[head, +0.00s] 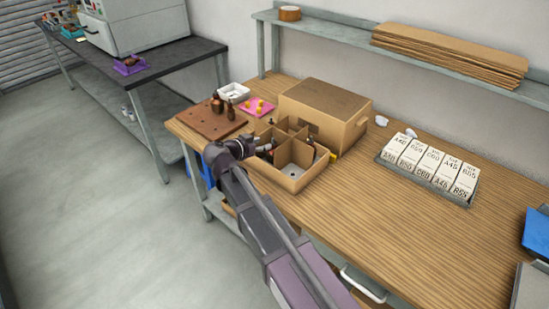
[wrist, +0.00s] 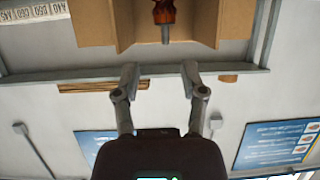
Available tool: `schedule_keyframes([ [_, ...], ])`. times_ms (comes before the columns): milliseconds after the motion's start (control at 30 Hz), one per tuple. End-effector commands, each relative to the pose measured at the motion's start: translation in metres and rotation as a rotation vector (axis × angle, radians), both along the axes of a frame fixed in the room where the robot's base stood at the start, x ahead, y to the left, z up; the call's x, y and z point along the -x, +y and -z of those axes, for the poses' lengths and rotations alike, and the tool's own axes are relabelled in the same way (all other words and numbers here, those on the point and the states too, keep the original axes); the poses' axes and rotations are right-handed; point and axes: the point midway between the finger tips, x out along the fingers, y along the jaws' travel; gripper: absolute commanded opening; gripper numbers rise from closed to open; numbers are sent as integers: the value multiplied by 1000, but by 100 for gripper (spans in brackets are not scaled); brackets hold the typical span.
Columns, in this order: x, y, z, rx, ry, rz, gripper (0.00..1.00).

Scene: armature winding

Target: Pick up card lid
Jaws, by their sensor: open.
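A large brown cardboard box shape (head: 325,115) with a flat top stands on the wooden bench, right behind an open divided carton (head: 291,182). It may be the card lid; I cannot tell lid from closed box. My gripper (head: 268,150) is small and dark in the head view, over or beside the divided carton, apart from the flat-topped shape as far as I can see. In the wrist view my gripper (wrist: 160,75) is open with nothing between its fingers. Cardboard panels (wrist: 97,32) and a reddish-brown armature (wrist: 164,14) show beyond the fingertips.
A brown board with dark armatures (head: 212,118), a white tray (head: 233,92) and a pink mat (head: 258,106) lie left. A tray of white labelled boxes (head: 427,168) stands right. A shelf (head: 345,32) with flat cardboard (head: 450,53) runs above.

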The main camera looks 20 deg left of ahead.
Motion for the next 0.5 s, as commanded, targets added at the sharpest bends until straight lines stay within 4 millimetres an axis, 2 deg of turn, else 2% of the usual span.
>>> schedule_keyframes([
  [200, -16, -5, 7, 0, 0, -1, 54],
  [500, -17, -6, 7, 0, 0, -1, 54],
])
